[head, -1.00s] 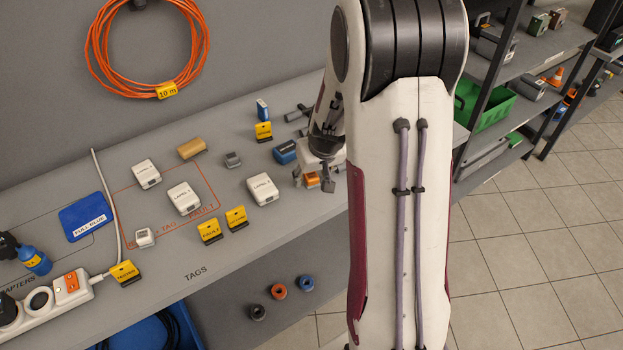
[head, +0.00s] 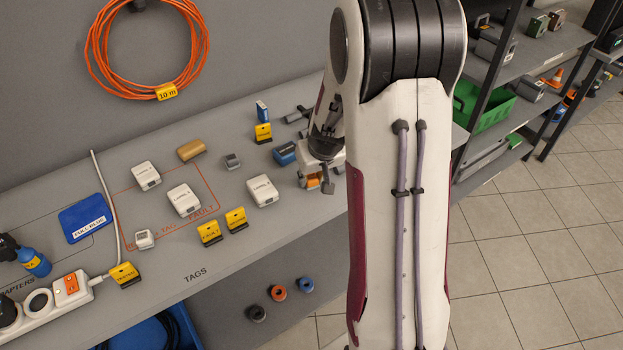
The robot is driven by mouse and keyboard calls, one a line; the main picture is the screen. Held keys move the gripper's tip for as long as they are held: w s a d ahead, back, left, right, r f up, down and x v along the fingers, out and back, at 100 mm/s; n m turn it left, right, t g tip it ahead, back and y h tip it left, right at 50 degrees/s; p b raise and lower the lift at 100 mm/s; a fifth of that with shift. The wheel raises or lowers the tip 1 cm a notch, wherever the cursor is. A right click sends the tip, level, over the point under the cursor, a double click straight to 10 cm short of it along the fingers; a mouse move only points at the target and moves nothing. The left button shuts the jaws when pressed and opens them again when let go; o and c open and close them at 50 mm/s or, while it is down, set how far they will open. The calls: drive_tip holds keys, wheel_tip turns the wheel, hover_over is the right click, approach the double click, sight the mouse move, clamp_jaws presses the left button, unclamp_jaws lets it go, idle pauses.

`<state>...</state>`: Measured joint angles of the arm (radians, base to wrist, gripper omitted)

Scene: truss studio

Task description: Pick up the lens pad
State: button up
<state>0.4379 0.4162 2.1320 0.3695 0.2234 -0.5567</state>
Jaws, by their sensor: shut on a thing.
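My gripper (head: 314,185) is at the right part of the bench, low over its surface and partly hidden by my own arm. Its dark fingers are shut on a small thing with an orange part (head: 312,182). Most of that thing is covered by the fingers, so I cannot tell its full shape or whether it is the lens pad. No other thing in view can be clearly read as a lens pad.
White labelled boxes (head: 183,200), yellow tags (head: 210,233) and a tan block (head: 190,150) lie left of my gripper. A blue box (head: 285,153) and grey cylinders (head: 297,115) are close by. A blue card (head: 85,217) and power strip (head: 40,300) are further left.

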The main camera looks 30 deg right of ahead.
sight(311, 179)
drive_tip(key=shift+r, duration=0.15)
wheel_tip(311, 179, up, 10)
idle(0.7)
idle(0.8)
